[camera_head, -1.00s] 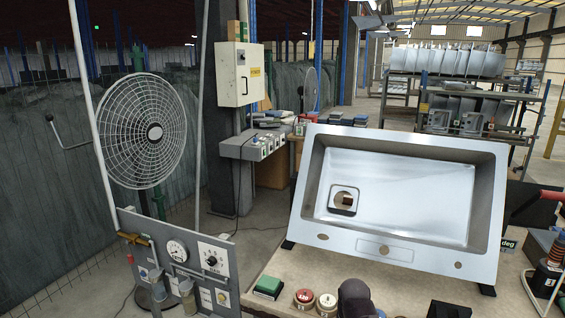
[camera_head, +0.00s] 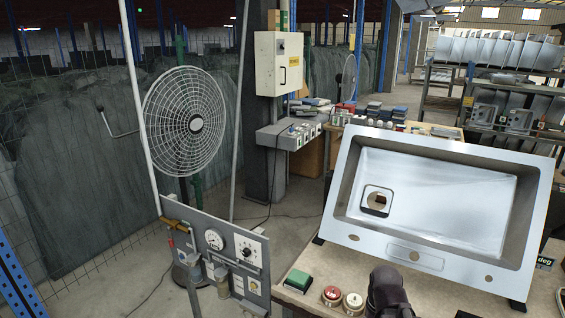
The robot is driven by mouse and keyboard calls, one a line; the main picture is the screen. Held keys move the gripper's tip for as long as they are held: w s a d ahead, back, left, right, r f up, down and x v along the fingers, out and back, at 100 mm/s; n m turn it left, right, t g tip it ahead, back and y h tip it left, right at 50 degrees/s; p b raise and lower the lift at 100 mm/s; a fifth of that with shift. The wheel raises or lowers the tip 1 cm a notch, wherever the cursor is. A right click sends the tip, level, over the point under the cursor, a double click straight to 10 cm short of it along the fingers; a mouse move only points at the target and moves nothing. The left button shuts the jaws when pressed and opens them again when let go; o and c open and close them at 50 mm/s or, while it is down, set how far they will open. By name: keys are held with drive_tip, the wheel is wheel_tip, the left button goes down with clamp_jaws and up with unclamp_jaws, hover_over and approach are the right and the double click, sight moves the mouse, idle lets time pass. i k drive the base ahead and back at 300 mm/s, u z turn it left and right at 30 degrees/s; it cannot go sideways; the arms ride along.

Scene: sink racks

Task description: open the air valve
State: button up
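The air panel (camera_head: 222,258) is a grey plate at the lower left, with a round pressure gauge (camera_head: 214,240) and a dial box (camera_head: 246,251). At its upper left corner is an orange-yellow lever (camera_head: 175,223) on a pipe fitting, which looks like the air valve. The lever looks roughly along the pipe, but it is too small to tell its exact setting. Filter bowls hang below the gauge.
A fan (camera_head: 184,122) stands behind the panel. Blue racking (camera_head: 18,280) is at the lower left. Floor shows left of the panel.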

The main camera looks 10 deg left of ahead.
sight(171, 240)
drive_tip(key=k, duration=1.35)
drive_tip(key=u, duration=0.4)
drive_tip(key=i, duration=1.35)
drive_tip(key=u, duration=0.75)
drive_tip(key=i, duration=0.8)
drive_tip(key=u, duration=0.1)
